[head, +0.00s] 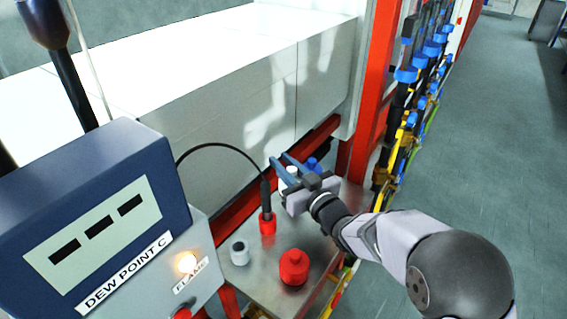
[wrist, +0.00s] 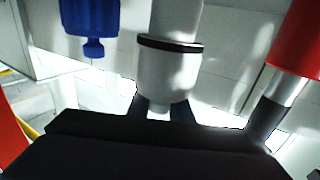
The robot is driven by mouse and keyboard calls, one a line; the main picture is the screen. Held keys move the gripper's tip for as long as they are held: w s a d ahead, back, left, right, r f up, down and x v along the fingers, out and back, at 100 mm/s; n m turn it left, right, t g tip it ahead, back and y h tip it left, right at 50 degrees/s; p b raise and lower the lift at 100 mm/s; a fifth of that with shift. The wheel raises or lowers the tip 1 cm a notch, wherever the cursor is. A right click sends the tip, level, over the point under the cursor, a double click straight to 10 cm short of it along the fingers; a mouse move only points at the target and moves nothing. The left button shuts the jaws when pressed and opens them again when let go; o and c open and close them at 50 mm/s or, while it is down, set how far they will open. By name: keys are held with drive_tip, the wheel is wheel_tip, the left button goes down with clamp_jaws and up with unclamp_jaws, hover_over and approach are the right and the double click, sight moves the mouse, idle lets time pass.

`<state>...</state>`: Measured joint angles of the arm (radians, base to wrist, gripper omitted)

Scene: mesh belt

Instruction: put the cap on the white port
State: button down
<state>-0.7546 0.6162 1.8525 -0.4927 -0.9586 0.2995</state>
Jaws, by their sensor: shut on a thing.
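My gripper (head: 281,161) is over the far end of a metal shelf. In the wrist view its two fingers (wrist: 159,112) are shut on the narrow end of a white cap (wrist: 167,78). The cap has a black band at its wide rim. A narrower white port (wrist: 175,18) lines up with it and meets the band with no visible gap. I cannot tell how far the cap is seated. In the head view, white (head: 292,171) shows beside the fingers, mostly hidden by my gripper.
A blue fitting (head: 312,163) stands close by; it also shows in the wrist view (wrist: 90,20). A black probe (head: 266,195) on a cable stands in a red port (head: 267,224). A grey-white cup (head: 239,253) and red cap (head: 293,267) sit nearer on the shelf (head: 262,272).

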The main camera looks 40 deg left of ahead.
drive_tip(key=shift+f+b, duration=0.3)
drive_tip(key=shift+f, duration=0.15)
drive_tip(key=shift+r, duration=0.25)
drive_tip(key=shift+r+p, duration=0.65)
drive_tip(key=shift+r, duration=0.15)
drive_tip(key=shift+b, duration=0.55)
idle(1.6)
drive_tip(key=shift+f+b, duration=0.95)
drive_tip(key=shift+f, duration=0.1)
drive_tip(key=c, duration=1.5)
unclamp_jaws()
drive_tip(key=shift+c, duration=0.2)
drive_tip(key=shift+d, duration=0.1)
